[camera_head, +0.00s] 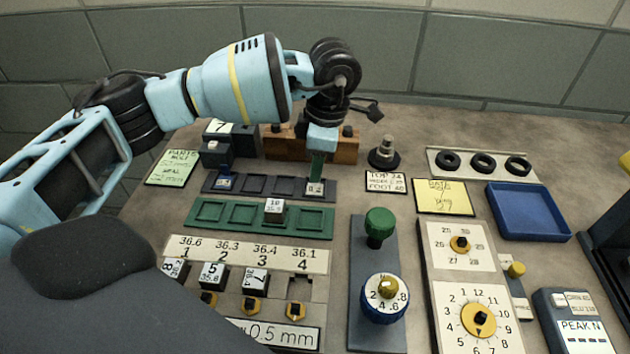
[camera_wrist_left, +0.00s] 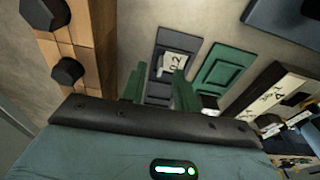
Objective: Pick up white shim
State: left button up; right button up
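A small white shim (camera_head: 315,188) marked "0.2" lies in the rightmost pocket of the dark tray (camera_head: 254,186). In the left wrist view the white shim (camera_wrist_left: 172,66) shows just past the green fingertips. My left gripper (camera_head: 317,170) points down over that end of the tray. In the wrist view its two green fingers (camera_wrist_left: 160,88) stand apart with nothing held between them. Whether the fingertips touch the shim or tray cannot be told. My right gripper is in neither view.
A wooden block (camera_head: 345,148) with dark knobs stands behind the tray. A green tray (camera_head: 225,213) with a white block (camera_head: 274,211) lies in front. A dark metal post (camera_head: 384,153) and a panel with a green knob (camera_head: 379,226) are to the right. A blue bin (camera_head: 530,233) sits further right.

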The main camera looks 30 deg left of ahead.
pick_arm(q)
jog(key=shift+a+f, duration=0.1)
jog(key=shift+f, duration=0.5)
grip_shut()
jog(key=shift+r, duration=0.1)
jog(key=shift+r, duration=0.45)
notch_tip(320, 180, up, 2)
jog(key=shift+r, duration=0.1)
jog(key=s, duration=0.5)
jog(key=s+r, duration=0.1)
jog(key=s, duration=0.4)
jog(key=s+a+b, duration=0.1)
jog(key=s, duration=0.5)
jog(key=shift+a+r, duration=0.1)
jog(key=shift+r, duration=0.25)
jog(key=shift+r, duration=0.15)
